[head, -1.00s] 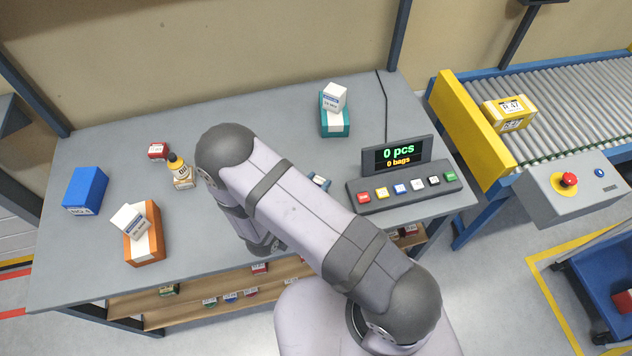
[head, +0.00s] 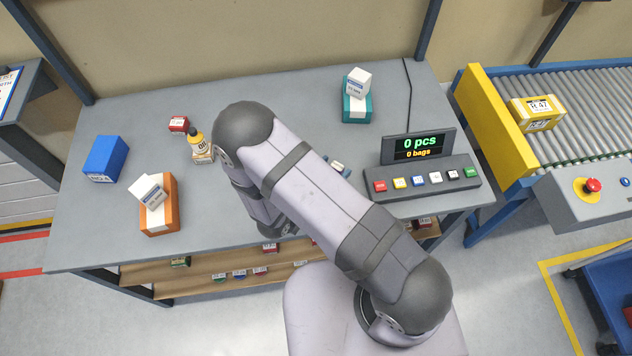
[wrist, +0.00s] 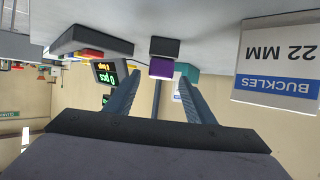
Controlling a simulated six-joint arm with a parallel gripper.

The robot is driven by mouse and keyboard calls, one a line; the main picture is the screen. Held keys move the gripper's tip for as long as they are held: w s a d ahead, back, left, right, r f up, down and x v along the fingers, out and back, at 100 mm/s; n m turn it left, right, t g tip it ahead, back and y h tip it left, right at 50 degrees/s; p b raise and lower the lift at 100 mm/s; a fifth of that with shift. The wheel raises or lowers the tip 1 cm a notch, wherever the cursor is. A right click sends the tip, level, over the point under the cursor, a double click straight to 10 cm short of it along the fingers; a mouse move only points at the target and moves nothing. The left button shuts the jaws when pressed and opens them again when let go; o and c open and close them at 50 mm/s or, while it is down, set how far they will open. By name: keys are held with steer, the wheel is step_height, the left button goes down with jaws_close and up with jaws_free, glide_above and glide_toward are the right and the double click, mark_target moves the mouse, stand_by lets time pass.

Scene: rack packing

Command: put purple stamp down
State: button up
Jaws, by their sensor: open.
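The purple stamp (wrist: 161,68), a purple block with a dark grey part (wrist: 165,47), shows in the wrist view. It seems to rest upright against the grey tabletop, which fills the top of that upside-down picture. My gripper (wrist: 160,82) is open, with one finger on each side of the stamp in the picture. Whether either finger touches it, I cannot tell. In the head view my arm hides the gripper and the stamp.
A white buckles label (wrist: 278,58) is close on the right in the wrist view. The back middle of the table is clear.

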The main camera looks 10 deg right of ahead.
steer(key=b+v, duration=0.2)
steer(key=v, duration=0.9)
steer(key=shift+b, duration=0.4)
steer(key=shift+f, duration=0.1)
steer(key=w+a+r+n+y+p, duration=0.2)
steer(key=w+a+y+p, duration=0.1)
steer(key=w+a+y, duration=0.65)
steer(key=s+d+r+n+g+b, duration=0.1)
steer(key=s+d+r+n+g, duration=0.1)
steer(key=s+d, duration=0.7)
steer(key=s+d+r+n+g+b, duration=0.2)
steer(key=s+d+r+n+g, duration=0.1)
steer(key=s+d+n+g, duration=0.2)
steer(key=s+d+g, duration=0.2)
steer(key=s+d, duration=0.2)
steer(key=shift+s+d+r, duration=0.2)
steer(key=shift+s+d, duration=0.1)
